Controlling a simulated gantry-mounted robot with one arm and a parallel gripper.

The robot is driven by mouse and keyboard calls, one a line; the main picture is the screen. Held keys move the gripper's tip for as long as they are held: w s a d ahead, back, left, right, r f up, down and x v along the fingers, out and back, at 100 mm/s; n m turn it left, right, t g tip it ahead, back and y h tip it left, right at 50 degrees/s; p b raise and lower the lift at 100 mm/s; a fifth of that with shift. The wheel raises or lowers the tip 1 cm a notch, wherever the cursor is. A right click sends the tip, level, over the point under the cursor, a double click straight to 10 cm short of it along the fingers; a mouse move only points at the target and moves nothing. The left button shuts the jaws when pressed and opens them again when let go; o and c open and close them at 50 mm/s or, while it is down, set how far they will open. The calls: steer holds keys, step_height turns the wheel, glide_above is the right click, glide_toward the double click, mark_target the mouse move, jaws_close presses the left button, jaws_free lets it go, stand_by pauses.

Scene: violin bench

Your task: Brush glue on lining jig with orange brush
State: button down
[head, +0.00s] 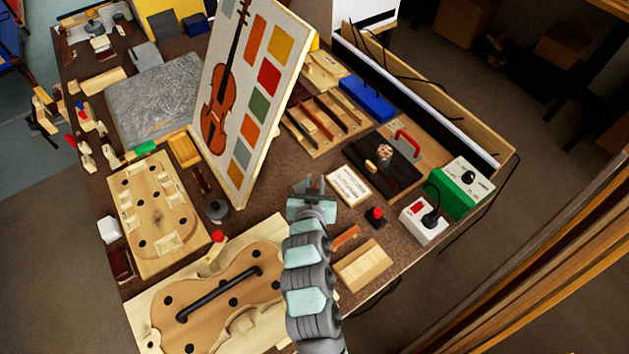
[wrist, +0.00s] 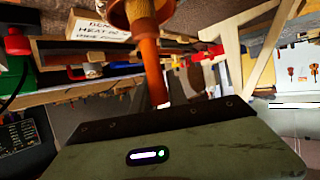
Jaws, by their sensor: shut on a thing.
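My gripper (head: 309,186) is over the middle of the bench, near the foot of the tilted colour chart. In the wrist view its dark jaw edge (wrist: 160,118) is at the bottom, shut on the orange brush (wrist: 151,62). The orange handle runs up from the jaws to a wider copper-coloured collar and a tan end at the top edge. In the head view the brush is too small to make out. A violin-shaped wooden jig (head: 240,288) with black knobs and a dark bar lies front left, apart from my gripper. A second knobbed board (head: 172,242) lies behind it; I cannot tell which is the lining jig.
The chart with a violin picture (head: 262,62) stands tall behind my gripper. A lettered card (head: 348,186), a red button (head: 376,213), a white box (head: 423,222) and a green box (head: 465,188) are on the right. A wood block (head: 363,263) lies at the front edge.

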step_height(320, 180, up, 7)
steer(key=p, duration=0.3)
steer(key=shift+f, duration=0.15)
stand_by(0.6)
